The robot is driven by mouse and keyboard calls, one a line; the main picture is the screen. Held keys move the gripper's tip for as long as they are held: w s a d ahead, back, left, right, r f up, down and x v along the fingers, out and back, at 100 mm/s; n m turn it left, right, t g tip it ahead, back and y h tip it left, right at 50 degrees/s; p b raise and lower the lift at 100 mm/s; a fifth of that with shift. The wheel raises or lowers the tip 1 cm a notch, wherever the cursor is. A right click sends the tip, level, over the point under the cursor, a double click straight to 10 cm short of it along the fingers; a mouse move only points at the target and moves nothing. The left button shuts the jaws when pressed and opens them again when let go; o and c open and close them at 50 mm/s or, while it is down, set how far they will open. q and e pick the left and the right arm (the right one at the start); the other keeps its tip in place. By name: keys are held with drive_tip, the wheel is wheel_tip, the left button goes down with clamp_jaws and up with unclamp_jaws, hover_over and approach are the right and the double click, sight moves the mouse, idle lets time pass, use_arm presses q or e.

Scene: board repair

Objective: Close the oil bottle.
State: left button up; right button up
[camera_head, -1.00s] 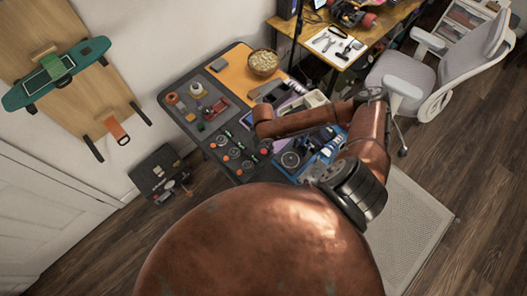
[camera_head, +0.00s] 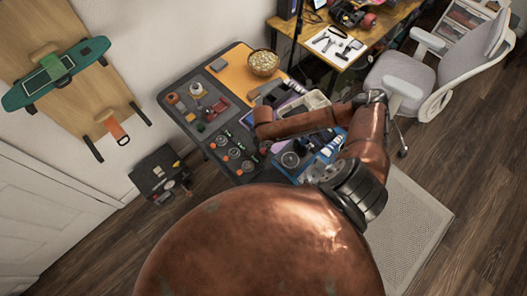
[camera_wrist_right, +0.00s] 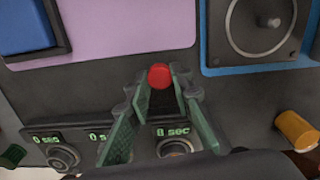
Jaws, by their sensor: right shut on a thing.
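My right gripper (camera_wrist_right: 163,92) shows its two green fingers in the right wrist view. Their tips are closed around a small round red cap-like piece (camera_wrist_right: 160,76), above the dark table. Whether this piece sits on a bottle or is free cannot be told. In the head view my right arm reaches over the table, and its gripper, too small to make out clearly, is by the table's middle. A small whitish bottle-like item (camera_head: 197,89) stands in the table's upper left part; I cannot tell if it is the oil bottle. My left gripper is not in view.
The table (camera_head: 229,56) holds a bowl (camera_head: 263,62), an orange mat (camera_head: 237,75) and several dials. In the wrist view, timer displays (camera_wrist_right: 98,136), a blue-framed fan-like part (camera_wrist_right: 262,28) and an orange knob (camera_wrist_right: 297,130) surround the gripper. A chair (camera_head: 408,75) stands right.

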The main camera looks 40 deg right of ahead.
drive_tip(key=shift+r, duration=0.15)
drive_tip(key=shift+r, duration=0.25)
wheel_tip(320, 180, up, 2)
drive_tip(key=shift+r, duration=0.1)
drive_tip(key=a+r, duration=0.1)
drive_tip(key=r, duration=0.1)
drive_tip(key=s+a+r, duration=0.1)
drive_tip(key=a+r, duration=0.3)
drive_tip(key=shift+s+r+p, duration=0.1)
drive_tip(key=shift+s+p, duration=0.2)
drive_tip(key=shift+p, duration=0.05)
drive_tip(key=s+a+r, duration=0.3)
drive_tip(key=a, duration=0.5)
drive_tip(key=shift+s+r, duration=0.15)
drive_tip(key=shift+r, duration=0.25)
drive_tip(key=shift+a, duration=0.1)
